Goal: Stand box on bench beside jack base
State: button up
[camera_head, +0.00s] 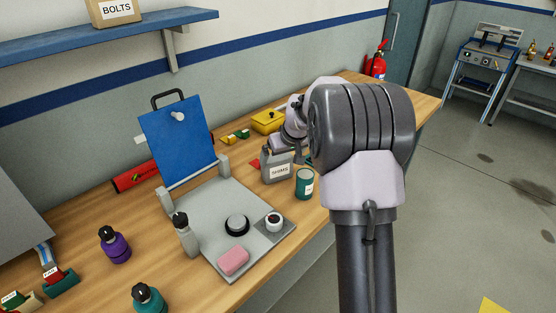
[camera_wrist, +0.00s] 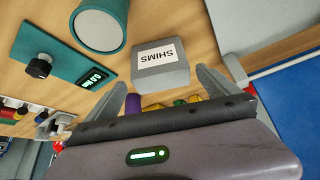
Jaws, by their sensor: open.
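A grey box labelled SHIMS (camera_head: 277,170) stands on the wooden bench (camera_head: 135,272), right of the grey fixture plate. It also shows in the wrist view (camera_wrist: 162,72), just ahead of and between my fingertips. My gripper (camera_wrist: 163,82) is open, with one finger either side of the box and nothing held. In the head view my gripper (camera_head: 284,146) is at the box, partly hidden by my arm. I cannot tell for sure which part is the jack base; the grey plate (camera_head: 205,205) carries a blue panel (camera_head: 177,140) and a round black-rimmed part (camera_head: 237,224).
A teal can (camera_head: 305,184) stands close right of the box, also in the wrist view (camera_wrist: 100,20). A teal gauge with a knob (camera_wrist: 62,66) lies nearby. A yellow case (camera_head: 268,121) is behind.

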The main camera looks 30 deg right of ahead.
jog(key=s+a+r+m+y, duration=0.1)
jog(key=s+a+r, duration=1.35)
jog(key=s, duration=0.25)
jog(key=s+a+f+m, duration=0.1)
jog(key=s+a, duration=0.3)
jog(key=s, duration=0.6)
jog(key=s+a+f+m+y, duration=0.1)
jog(key=s+a, duration=0.3)
jog(key=s, duration=0.6)
jog(key=shift+s+a+m+p, duration=0.15)
jog(key=shift+m+p, duration=0.25)
jog(key=shift+r, duration=0.1)
